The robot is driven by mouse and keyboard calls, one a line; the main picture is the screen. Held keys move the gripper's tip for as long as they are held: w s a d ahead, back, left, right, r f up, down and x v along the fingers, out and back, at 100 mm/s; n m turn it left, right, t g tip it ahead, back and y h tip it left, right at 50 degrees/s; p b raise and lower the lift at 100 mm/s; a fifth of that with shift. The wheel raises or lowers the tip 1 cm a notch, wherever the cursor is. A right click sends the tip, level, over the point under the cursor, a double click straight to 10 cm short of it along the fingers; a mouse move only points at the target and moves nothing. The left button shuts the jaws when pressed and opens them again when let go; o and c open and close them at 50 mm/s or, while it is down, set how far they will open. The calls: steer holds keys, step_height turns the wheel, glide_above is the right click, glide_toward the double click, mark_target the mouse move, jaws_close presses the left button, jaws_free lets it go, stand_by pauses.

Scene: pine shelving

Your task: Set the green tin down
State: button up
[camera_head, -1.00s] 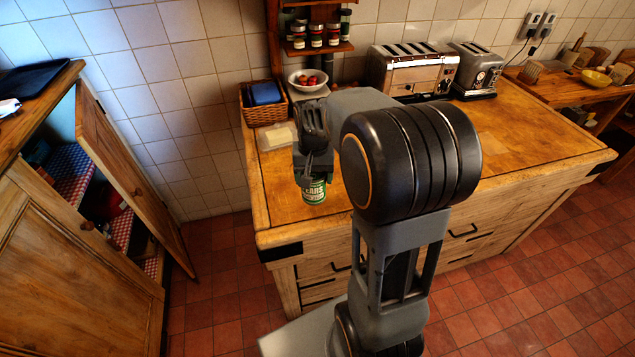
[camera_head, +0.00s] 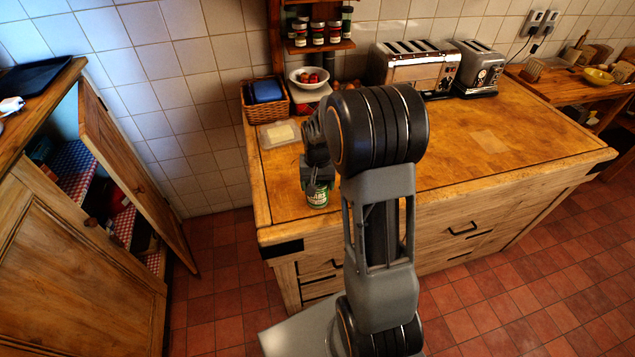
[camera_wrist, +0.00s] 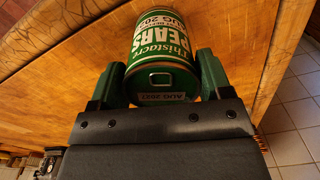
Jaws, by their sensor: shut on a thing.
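The green tin (camera_head: 317,195) has a white label reading PEARS. It is at the front left corner of the wooden worktop (camera_head: 283,207). In the wrist view the tin (camera_wrist: 162,45) sits between the two fingers of my gripper (camera_wrist: 155,82), which is shut on it. In the head view my gripper (camera_head: 317,178) is over the tin and hides its upper part. The tin looks upright, with its base at or very near the worktop; I cannot tell if it touches.
A butter dish (camera_head: 280,134), a wicker basket (camera_head: 266,108) and a bowl of red fruit (camera_head: 309,78) stand behind at the left. Two toasters (camera_head: 415,66) are at the back. An open cupboard door (camera_head: 130,175) is at the left. The right of the worktop is clear.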

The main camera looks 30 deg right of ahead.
steer(key=shift+f, duration=0.2)
steer(key=o, duration=1.1)
steer(key=shift+r, duration=0.1)
step_height(320, 180, up, 12)
steer(key=s+a+r+n+t, duration=0.1)
steer(key=s+a, duration=0.2)
steer(key=s, duration=0.2)
steer(key=s+a+n+t, duration=0.2)
steer(key=s+a, duration=0.1)
steer(key=s, duration=0.2)
steer(key=s+a+r+n+t, duration=0.1)
steer(key=s+a+n, duration=0.1)
steer(key=s, duration=0.3)
steer(key=shift+s+a+r+b, duration=0.3)
steer(key=shift+s+a+b, duration=0.1)
steer(key=shift+a, duration=0.2)
